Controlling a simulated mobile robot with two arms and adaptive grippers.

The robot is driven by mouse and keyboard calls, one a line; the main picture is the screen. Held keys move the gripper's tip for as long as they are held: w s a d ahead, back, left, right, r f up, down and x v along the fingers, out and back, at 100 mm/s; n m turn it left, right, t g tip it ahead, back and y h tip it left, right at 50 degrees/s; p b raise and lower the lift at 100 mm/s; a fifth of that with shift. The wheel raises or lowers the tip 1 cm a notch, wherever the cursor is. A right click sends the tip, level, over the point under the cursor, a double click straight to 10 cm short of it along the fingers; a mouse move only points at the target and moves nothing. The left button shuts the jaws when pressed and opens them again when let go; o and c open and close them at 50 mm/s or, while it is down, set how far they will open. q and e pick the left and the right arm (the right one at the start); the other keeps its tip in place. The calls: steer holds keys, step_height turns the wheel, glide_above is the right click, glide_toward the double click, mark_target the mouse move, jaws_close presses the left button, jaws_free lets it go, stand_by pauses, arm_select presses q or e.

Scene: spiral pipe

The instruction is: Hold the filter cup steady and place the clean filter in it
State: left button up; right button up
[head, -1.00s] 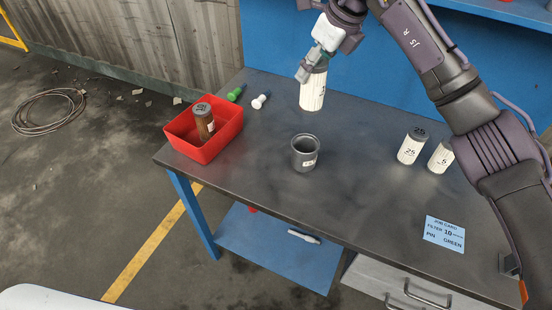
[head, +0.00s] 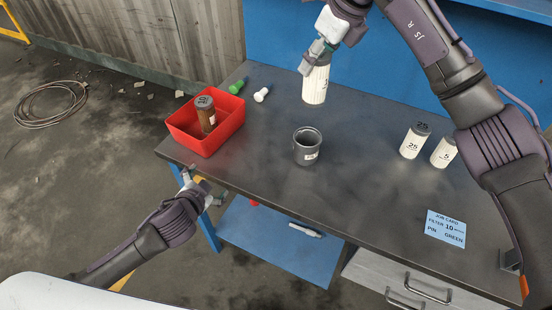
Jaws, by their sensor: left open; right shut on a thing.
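The filter cup (head: 307,150) is a dark grey open cup with a small white label, upright near the middle of the table. My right gripper (head: 314,55) is shut on a white filter (head: 316,84) at the table's back, behind the cup. Whether that filter's base touches the table is hard to tell. My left gripper (head: 203,188) is open and empty, low at the table's left front edge, left of and apart from the cup. A brown, used-looking filter (head: 205,114) stands in the red bin (head: 226,130).
Two white filters, marked 25 (head: 413,142) and 5 (head: 444,152), stand at the right. A blue job card (head: 446,229) reads filter 10, pin green. The table around the cup is clear.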

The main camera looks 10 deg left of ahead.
mark_target(306, 150)
arm_select(q)
steer(key=d+r+h, duration=0.1)
steer(key=d, duration=0.2)
steer(key=w+d+r+h, duration=0.1)
steer(key=d+r+h, duration=0.1)
steer(key=d, duration=0.1)
steer(key=w+d+r+h, duration=0.1)
steer(key=d, duration=0.2)
steer(key=shift+w+d+r+h, duration=0.15)
steer(key=shift+d+r+h, duration=0.05)
steer(key=shift+d+h, duration=0.1)
steer(key=d+r+h, duration=0.1)
steer(key=d, duration=0.1)
steer(key=w+d+r+g+h, duration=0.1)
steer(key=d, duration=0.2)
steer(key=d+r+h, duration=0.1)
steer(key=d+h, duration=0.1)
steer(key=d, duration=0.1)
steer(key=shift+w+r+m, duration=0.15)
steer(key=shift+w+m, duration=0.15)
steer(key=shift+w, duration=0.05)
steer(key=x, duration=1.2)
steer(key=shift+s+d, duration=0.15)
steer(key=shift+c, duration=0.2)
